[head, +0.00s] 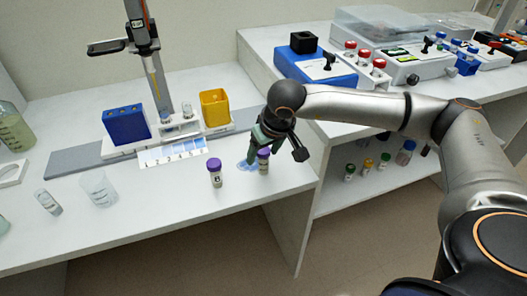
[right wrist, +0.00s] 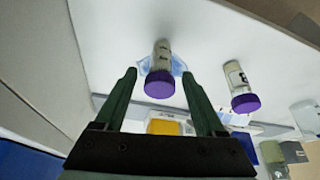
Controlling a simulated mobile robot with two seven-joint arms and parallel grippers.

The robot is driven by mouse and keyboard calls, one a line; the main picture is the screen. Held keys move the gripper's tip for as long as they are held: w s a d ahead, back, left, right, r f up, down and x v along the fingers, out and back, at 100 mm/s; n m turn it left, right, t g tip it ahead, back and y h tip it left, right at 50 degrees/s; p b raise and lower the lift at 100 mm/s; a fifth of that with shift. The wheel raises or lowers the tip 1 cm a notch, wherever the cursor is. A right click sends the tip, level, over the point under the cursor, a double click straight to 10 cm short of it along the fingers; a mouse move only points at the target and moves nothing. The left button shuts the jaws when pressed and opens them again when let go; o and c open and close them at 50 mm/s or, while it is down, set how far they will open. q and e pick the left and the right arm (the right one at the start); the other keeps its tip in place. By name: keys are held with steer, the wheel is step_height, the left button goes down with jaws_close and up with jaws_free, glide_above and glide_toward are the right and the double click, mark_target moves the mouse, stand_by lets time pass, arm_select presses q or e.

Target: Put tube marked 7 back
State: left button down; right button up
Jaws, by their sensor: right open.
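Two purple-capped tubes stand on the white bench in the head view. The left tube (head: 216,174) has a dark mark I cannot read surely; it also shows in the right wrist view (right wrist: 237,82). The right tube (head: 263,163) stands on a blue-tinted patch, its mark unreadable; it also shows in the right wrist view (right wrist: 161,65). My right gripper (head: 256,154) is open at this right tube. In the right wrist view its green fingers (right wrist: 159,76) lie on either side of the purple cap, with gaps showing. My left gripper is not in view.
A numbered white strip (head: 171,151) lies before a blue block (head: 126,124) and a yellow container (head: 214,107). A beaker (head: 99,188) and a lying vial (head: 48,202) are at left. The bench's right edge is close to my gripper; a shelf with vials lies beyond.

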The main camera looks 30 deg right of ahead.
steer(key=shift+r, duration=0.25)
steer(key=p+v, duration=0.2)
steer(key=v, duration=1)
steer(key=shift+d, duration=0.1)
